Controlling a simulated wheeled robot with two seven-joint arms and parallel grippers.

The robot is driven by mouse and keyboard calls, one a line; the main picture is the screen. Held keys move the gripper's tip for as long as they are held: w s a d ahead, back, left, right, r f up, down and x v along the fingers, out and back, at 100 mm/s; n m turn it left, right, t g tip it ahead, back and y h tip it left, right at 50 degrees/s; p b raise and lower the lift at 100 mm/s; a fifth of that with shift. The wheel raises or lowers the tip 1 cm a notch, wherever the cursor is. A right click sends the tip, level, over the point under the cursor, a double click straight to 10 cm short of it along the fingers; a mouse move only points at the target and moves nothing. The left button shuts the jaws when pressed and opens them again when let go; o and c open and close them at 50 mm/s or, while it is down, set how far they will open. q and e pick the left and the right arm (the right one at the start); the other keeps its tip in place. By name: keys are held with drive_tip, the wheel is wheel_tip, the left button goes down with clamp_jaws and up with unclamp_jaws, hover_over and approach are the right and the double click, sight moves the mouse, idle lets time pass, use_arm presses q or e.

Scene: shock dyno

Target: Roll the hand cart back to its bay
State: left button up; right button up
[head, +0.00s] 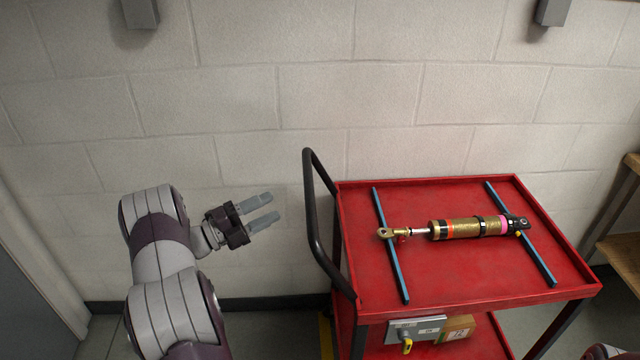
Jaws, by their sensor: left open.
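The red hand cart (440,280) stands near the block wall, with its black push handle (313,220) on its left end. On its top tray a gold shock absorber (467,229) lies across two blue strips. My left gripper (265,210) is open and empty, to the left of the handle and apart from it, with its fingers pointing right. My right gripper is not in view. The bay is not clearly shown; a bit of yellow floor marking (325,335) shows by the cart's left end.
A grey box with a yellow part (415,330) and a cardboard box (457,328) sit on the cart's lower shelf. A wooden shelf unit (622,250) stands at the right edge. The pale block wall (230,120) runs behind. A grey door or panel (30,290) is at the left.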

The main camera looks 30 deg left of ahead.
sight(309, 189)
use_arm(q)
drive_tip(key=x, duration=0.4)
drive_tip(key=p+x, duration=0.1)
drive_tip(key=x, duration=0.6)
drive_tip(key=shift+w+f, duration=0.2)
drive_tip(key=shift+w, duration=0.2)
clamp_jaws()
